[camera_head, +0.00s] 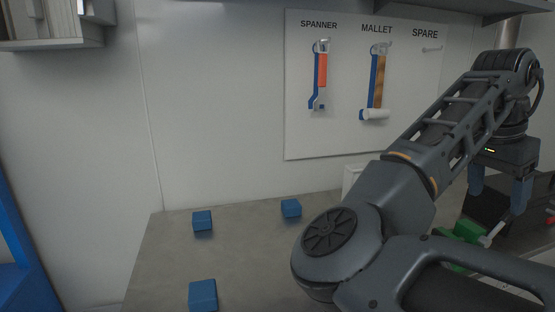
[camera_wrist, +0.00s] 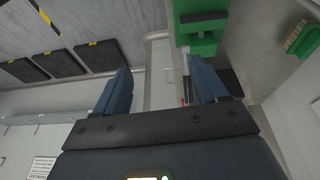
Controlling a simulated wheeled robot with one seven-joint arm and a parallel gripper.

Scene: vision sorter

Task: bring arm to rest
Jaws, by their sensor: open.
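My arm reaches up from the lower right of the head view and bends over toward the right side. My gripper (camera_head: 498,202) points down at its end, over the right part of the workbench. Its two dark blue fingers are spread wide apart. The wrist view also shows my gripper (camera_wrist: 161,68) open, with nothing held between the fingers. A green clamp-like device (camera_head: 466,232) is below and left of the gripper in the head view. The green device (camera_wrist: 200,28) also shows beyond the right finger in the wrist view, apart from it.
Blue blocks (camera_head: 202,221) (camera_head: 291,208) (camera_head: 203,295) sit on the grey bench (camera_head: 165,260), left of my arm. A wall board (camera_head: 342,130) holds a spanner (camera_head: 321,75) and a mallet (camera_head: 376,85); its SPARE hook (camera_head: 432,49) is empty. A shelf (camera_head: 450,10) overhangs at the top.

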